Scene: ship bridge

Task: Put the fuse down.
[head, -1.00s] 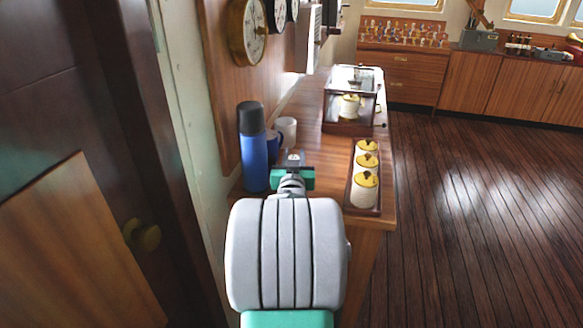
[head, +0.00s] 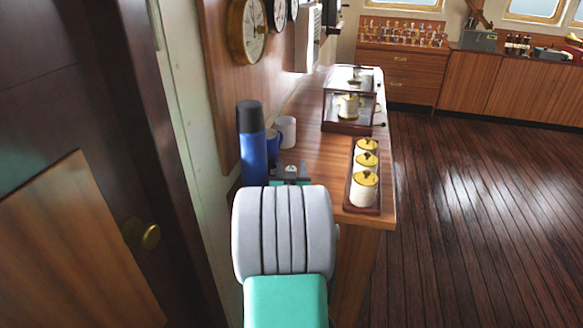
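My gripper (head: 290,179) is over the near left part of the wooden counter (head: 311,147), just right of the blue flask. My own grey wrist hides most of it, and only a small dark tip shows. I cannot see whether its fingers are open or shut. No fuse can be made out; anything at the fingers is hidden or too small to tell.
A blue flask (head: 252,150), a blue mug (head: 273,146) and a white mug (head: 287,130) stand left. A tray (head: 360,208) of white, yellow-topped cylinders (head: 364,188) stands right, a glass case (head: 347,104) behind. Bare counter lies between.

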